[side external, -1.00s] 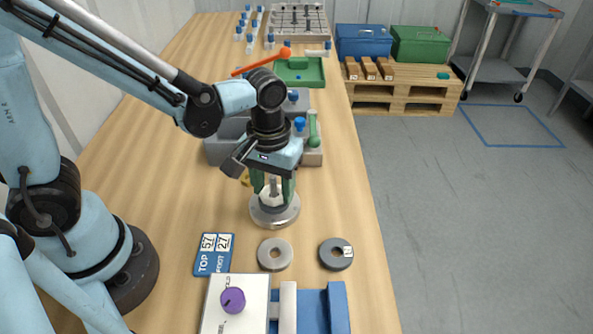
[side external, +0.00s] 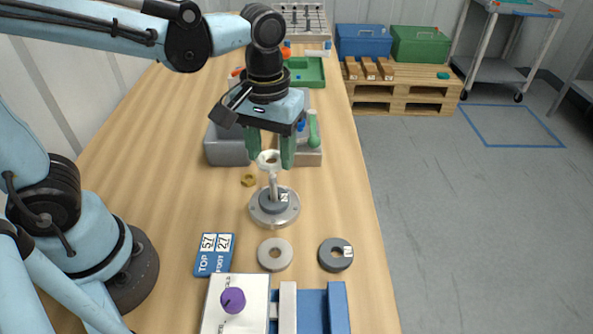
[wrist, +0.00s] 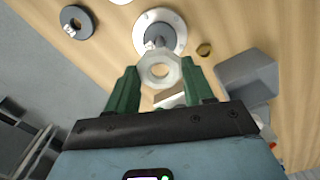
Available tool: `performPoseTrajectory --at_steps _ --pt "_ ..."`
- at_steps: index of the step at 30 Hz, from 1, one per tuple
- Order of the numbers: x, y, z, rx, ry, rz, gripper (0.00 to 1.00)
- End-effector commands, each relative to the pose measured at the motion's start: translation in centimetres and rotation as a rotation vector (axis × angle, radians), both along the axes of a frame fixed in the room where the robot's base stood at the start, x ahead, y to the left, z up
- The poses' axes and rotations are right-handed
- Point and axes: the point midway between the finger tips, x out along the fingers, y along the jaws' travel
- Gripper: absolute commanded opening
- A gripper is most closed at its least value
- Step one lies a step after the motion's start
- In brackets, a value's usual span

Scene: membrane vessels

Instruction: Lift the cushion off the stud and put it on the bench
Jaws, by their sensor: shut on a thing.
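My gripper (side external: 270,156) is shut on a pale, flat-sided ring (side external: 263,166) with a round hole, held between its green fingers just above the stud (side external: 273,183). The ring also shows between the fingers in the wrist view (wrist: 145,71). The stud stands upright on a round metal base (side external: 274,219). A dark grey ring with a white label (side external: 267,205) sits around the stud's foot. No other thing named as a cushion can be made out; I cannot tell which ring bears that name. The bench (side external: 180,190) is light wood.
A brass nut (side external: 249,180) lies left of the stud. A light grey ring (side external: 275,266) and a dark ring (side external: 329,260) lie in front, beside a blue card (side external: 213,266). A grey bin (side external: 226,157) stands behind. Bare bench lies to the left.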

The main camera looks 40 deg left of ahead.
Motion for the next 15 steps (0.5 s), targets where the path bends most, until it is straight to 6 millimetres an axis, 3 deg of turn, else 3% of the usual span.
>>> performPoseTrajectory --at_steps 15 --pt "0.0 0.0 3.2 0.0 0.0 0.0 0.24"
